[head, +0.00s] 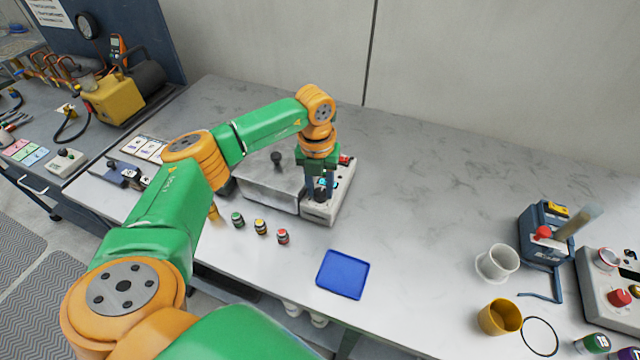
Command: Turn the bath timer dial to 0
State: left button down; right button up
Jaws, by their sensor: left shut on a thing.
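The bath is a grey box with a metal lid (268,188) and a black lid knob (277,157), left of the middle on the bench. Its pale control panel (318,213) is at its right end. My left gripper (320,197) points down over this panel, its fingers shut on the small dark bath timer dial (320,194). The fingers hide most of the dial, so its pointer and marks cannot be read. A red part (345,159) shows at the back of the panel. My right gripper is not in view.
Several small capped bottles (260,227) stand in front of the bath, and a blue tray (343,274) lies near the front edge. A white cup (497,262), a yellow cup (500,317) and a dark blue device (545,236) are at right. The bench between is clear.

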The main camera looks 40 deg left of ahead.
aim_at(319, 191)
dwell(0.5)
pick_arm(q)
jog(key=c, duration=0.5)
grip_release()
notch_tip(319, 191, up, 6)
jog(key=shift+a+b, duration=0.1)
jog(key=shift+b, duration=0.8)
jog(key=shift+s+r, duration=0.1)
jog(key=shift+r, duration=0.4)
